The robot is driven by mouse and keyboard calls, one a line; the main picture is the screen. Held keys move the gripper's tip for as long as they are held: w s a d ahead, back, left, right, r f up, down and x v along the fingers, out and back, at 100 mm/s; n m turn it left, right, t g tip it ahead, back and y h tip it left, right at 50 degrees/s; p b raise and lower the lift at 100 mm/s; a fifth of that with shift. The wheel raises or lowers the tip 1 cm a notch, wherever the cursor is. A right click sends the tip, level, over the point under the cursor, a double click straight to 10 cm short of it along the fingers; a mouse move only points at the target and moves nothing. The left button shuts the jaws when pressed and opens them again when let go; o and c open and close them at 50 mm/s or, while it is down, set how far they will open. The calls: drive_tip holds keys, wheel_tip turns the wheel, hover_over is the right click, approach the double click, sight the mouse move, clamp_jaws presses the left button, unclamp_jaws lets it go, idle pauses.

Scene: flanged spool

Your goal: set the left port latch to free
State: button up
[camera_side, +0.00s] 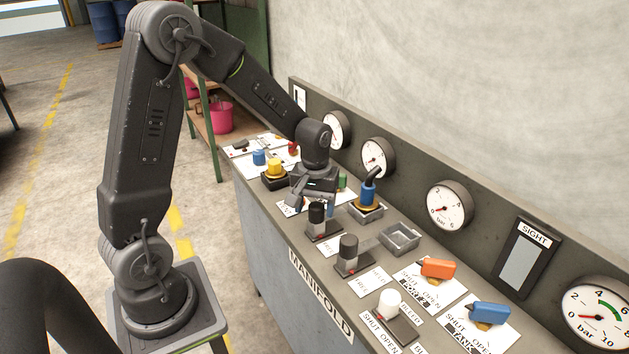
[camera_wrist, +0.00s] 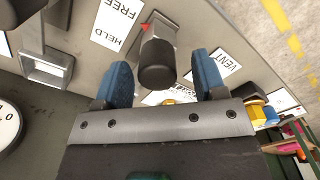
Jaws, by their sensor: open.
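The left port latch (camera_side: 317,217) is a dark upright cylinder on a grey base plate, at the front of the bench in the side view. In the wrist view the latch (camera_wrist: 156,66) shows between my fingers, with a red mark at its plate. A card reading FREE and HELD (camera_wrist: 117,25) lies beside it; I cannot tell which word the latch is set to. My gripper (camera_side: 311,203) is open over the latch; its two blue fingers (camera_wrist: 163,58) are on either side of the knob, apart from it as far as I see. A similar dark latch (camera_side: 348,250) stands to the right.
Behind are a blue elbow fitting (camera_side: 369,192) in a tray and an empty grey tray (camera_side: 400,237). A yellow knob (camera_side: 275,168) stands left. A white knob (camera_side: 389,303), orange handle (camera_side: 438,268) and blue handle (camera_side: 490,313) are right. Gauges (camera_side: 449,205) line the back panel.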

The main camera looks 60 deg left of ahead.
wheel_tip(320, 180, up, 12)
drive_tip(key=shift+r, duration=0.25)
idle(0.3)
drive_tip(key=s+d+r+m+t, duration=0.2)
drive_tip(key=s+d+m, duration=0.2)
drive_tip(key=s, duration=0.3)
drive_tip(key=s+d+r+m+t, duration=0.2)
drive_tip(key=s+d+m+t, duration=0.1)
drive_tip(key=s+d+m, duration=0.2)
drive_tip(key=s+d, duration=0.2)
drive_tip(key=s, duration=0.1)
drive_tip(key=shift+s+t, duration=0.3)
